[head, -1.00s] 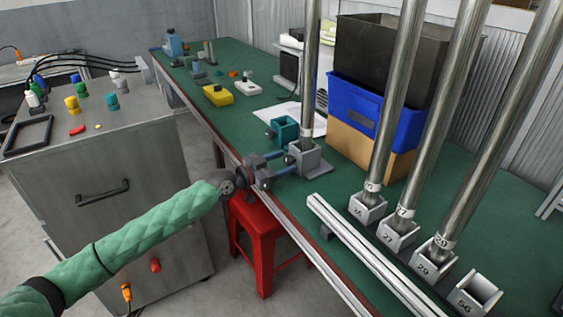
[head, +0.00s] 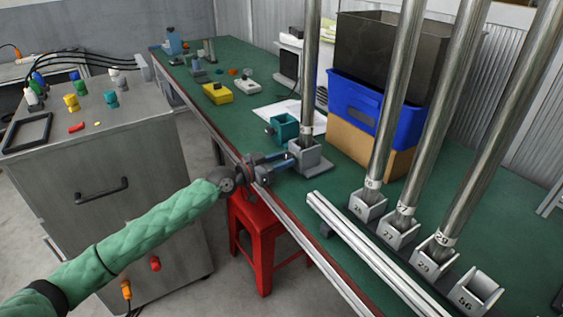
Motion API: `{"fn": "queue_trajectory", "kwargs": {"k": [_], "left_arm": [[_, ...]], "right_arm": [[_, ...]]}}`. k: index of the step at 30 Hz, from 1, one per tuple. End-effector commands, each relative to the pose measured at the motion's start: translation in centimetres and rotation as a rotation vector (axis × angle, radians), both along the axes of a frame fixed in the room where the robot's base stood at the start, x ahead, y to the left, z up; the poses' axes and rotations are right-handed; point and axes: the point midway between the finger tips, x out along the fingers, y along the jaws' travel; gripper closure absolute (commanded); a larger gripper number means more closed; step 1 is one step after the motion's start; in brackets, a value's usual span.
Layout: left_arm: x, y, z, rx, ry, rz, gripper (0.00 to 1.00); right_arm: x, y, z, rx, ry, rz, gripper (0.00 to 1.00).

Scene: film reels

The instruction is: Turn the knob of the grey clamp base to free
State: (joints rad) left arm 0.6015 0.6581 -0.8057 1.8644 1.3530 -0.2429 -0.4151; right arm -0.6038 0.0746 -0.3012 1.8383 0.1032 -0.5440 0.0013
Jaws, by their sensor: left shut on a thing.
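The grey clamp base (head: 312,162) stands on the green table near its front edge, with an upright metal tube (head: 311,75) in its socket. Its knob is on the left side, between my fingers and mostly hidden, so I cannot tell how it is turned. My left gripper (head: 290,159) reaches in from the left over the table edge and is shut on the knob. My right gripper is not in view.
A teal clamp base (head: 284,128) stands just behind the grey one. To the right, several numbered grey holders, one of them the empty holder (head: 474,292), line up behind a metal rail (head: 375,255). A blue crate (head: 365,108) stands behind. A red stool (head: 262,225) is below the edge.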

Motion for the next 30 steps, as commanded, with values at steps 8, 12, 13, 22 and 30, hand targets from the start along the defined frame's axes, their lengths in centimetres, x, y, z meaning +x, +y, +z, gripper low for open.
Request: {"fn": "queue_trajectory", "kwargs": {"k": [8, 12, 13, 22, 30], "left_arm": [[0.01, 0.0, 0.02, -0.124, 0.168, 0.0, 0.88], [0.01, 0.01, 0.03, -0.177, 0.242, 0.0, 0.88], [0.01, 0.01, 0.02, -0.187, 0.256, 0.0, 0.88], [0.04, 0.03, 0.07, -0.252, 0.346, 0.001, 0.88], [0.05, 0.05, 0.06, -0.265, 0.363, 0.001, 0.88]], "right_arm": [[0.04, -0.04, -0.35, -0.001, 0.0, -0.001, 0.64], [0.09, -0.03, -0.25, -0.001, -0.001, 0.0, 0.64], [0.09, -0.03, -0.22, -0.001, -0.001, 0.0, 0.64], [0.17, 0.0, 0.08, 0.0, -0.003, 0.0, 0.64], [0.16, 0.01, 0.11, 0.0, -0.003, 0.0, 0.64]]}}
